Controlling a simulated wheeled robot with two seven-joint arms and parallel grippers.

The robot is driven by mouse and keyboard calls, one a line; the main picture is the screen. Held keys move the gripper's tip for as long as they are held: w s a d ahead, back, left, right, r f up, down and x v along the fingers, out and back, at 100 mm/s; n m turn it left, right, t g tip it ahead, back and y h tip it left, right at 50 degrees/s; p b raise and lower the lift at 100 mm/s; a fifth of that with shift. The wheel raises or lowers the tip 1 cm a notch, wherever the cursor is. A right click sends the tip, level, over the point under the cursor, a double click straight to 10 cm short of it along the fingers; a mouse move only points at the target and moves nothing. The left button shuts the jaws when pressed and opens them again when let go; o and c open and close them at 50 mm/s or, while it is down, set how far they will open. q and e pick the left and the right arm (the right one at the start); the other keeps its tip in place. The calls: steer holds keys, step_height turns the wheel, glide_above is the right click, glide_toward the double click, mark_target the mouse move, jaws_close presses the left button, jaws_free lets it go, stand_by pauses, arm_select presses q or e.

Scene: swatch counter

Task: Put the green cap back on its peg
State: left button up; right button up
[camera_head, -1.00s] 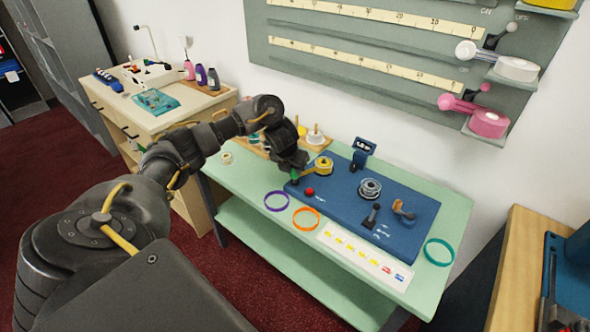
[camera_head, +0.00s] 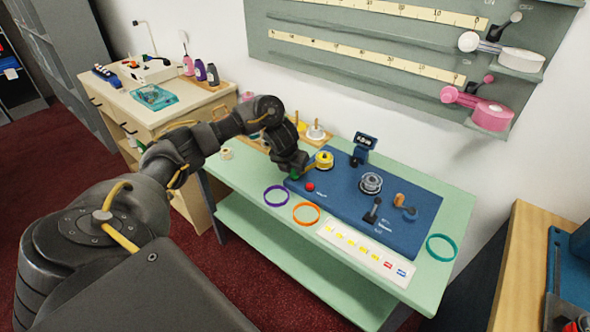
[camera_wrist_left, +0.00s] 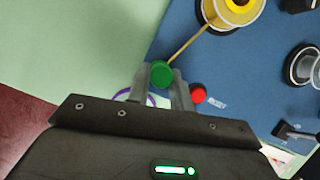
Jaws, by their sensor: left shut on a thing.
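The green cap (camera_wrist_left: 162,73) is a small round green piece between the fingertips of my left gripper (camera_wrist_left: 165,82) in the left wrist view. The left gripper is shut on it. In the head view the left gripper (camera_head: 296,173) is low at the left end of the blue board (camera_head: 345,190), with a bit of green at its tips. I cannot tell whether the cap touches the board, and I cannot make out its peg. My right gripper is in neither view.
A red knob (camera_wrist_left: 198,94) stands close to the right fingertip. A yellow spool (camera_wrist_left: 235,10) is near, with a thin tan strip running toward the cap. Purple (camera_head: 276,196) and orange (camera_head: 306,214) rings lie on the green table (camera_head: 240,175). A wooden peg rack is behind the arm.

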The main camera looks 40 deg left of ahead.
arm_select(q)
steer(key=o, duration=1)
steer(key=shift+r, duration=0.15)
step_height(320, 180, up, 7)
steer(key=p, duration=0.6)
steer(key=shift+f, duration=0.2)
stand_by(0.5)
